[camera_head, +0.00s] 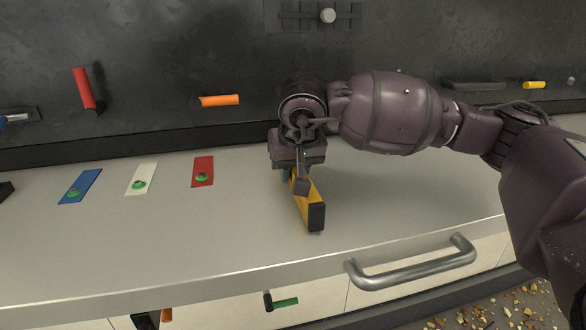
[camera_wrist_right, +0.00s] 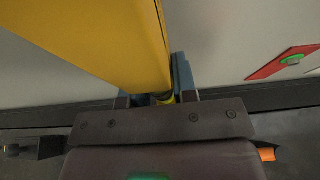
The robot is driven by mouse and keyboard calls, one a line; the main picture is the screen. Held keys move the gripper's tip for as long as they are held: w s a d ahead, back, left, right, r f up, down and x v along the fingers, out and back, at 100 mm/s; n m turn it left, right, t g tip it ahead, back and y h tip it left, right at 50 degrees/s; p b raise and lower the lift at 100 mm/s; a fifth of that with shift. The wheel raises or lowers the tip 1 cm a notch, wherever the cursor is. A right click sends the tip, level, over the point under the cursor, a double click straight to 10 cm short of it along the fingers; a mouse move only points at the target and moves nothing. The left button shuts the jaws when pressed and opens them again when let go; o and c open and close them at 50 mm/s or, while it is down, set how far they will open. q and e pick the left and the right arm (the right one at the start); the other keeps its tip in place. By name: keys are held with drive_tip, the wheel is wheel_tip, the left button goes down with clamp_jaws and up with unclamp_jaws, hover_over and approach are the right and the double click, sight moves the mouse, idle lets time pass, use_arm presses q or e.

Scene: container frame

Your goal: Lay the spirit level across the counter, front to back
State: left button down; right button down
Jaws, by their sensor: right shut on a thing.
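The spirit level (camera_head: 306,203) is a yellow bar with a black end cap. In the head view it lies front to back over the grey counter (camera_head: 240,243), its black end toward the front edge. My right gripper (camera_head: 293,177) is shut on it from above, and the gripper hides its far part. In the right wrist view the yellow level (camera_wrist_right: 105,38) runs between the fingers (camera_wrist_right: 180,85). I cannot tell whether its underside touches the counter. My left gripper is not in view.
Blue (camera_head: 80,186), white (camera_head: 141,179) and red (camera_head: 203,171) plates with green knobs lie on the counter at left. Orange (camera_head: 220,100) and red (camera_head: 83,88) handles stick out of the dark back wall. A metal bar handle (camera_head: 412,268) is at the front edge.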

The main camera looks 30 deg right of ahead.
drive_tip(key=shift+f+b, duration=0.3)
drive_tip(key=shift+f, duration=0.1)
drive_tip(key=c, duration=0.8)
unclamp_jaws()
